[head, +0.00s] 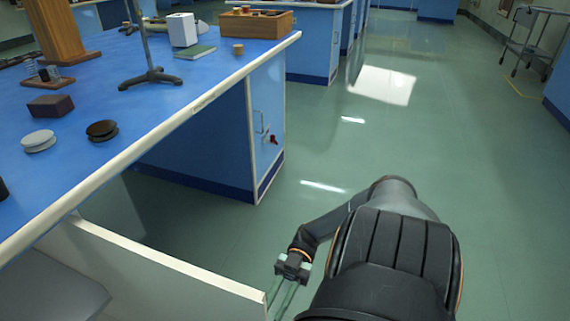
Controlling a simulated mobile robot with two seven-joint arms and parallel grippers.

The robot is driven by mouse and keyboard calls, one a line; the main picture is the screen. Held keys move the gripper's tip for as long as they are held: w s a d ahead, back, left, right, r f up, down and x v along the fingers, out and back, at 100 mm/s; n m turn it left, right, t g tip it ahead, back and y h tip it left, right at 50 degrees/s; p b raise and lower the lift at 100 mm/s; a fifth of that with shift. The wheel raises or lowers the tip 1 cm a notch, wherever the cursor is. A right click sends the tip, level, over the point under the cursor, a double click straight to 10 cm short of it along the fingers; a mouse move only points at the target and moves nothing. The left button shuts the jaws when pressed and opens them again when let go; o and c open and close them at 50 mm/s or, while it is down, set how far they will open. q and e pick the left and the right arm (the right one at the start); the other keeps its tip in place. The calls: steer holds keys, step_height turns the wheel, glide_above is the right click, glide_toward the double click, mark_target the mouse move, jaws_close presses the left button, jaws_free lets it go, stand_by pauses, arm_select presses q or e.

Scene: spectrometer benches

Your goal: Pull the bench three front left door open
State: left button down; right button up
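A door-like panel (165,262) with a pale top edge stands out from the blue bench (75,150) at the lower left, swung away from the bench front. I cannot read a bench number on it, and its handle is not visible. My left gripper is not in view.
A retort stand (150,76), wooden box (257,24), white box (182,29) and discs (102,130) stand on top. Green floor (440,130) is clear to the right; a cart (527,40) stands far right.

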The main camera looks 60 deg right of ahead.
steer(key=d+b, duration=0.1)
steer(key=d, duration=0.6)
steer(key=shift+d+b, duration=0.35)
steer(key=shift+d, duration=0.05)
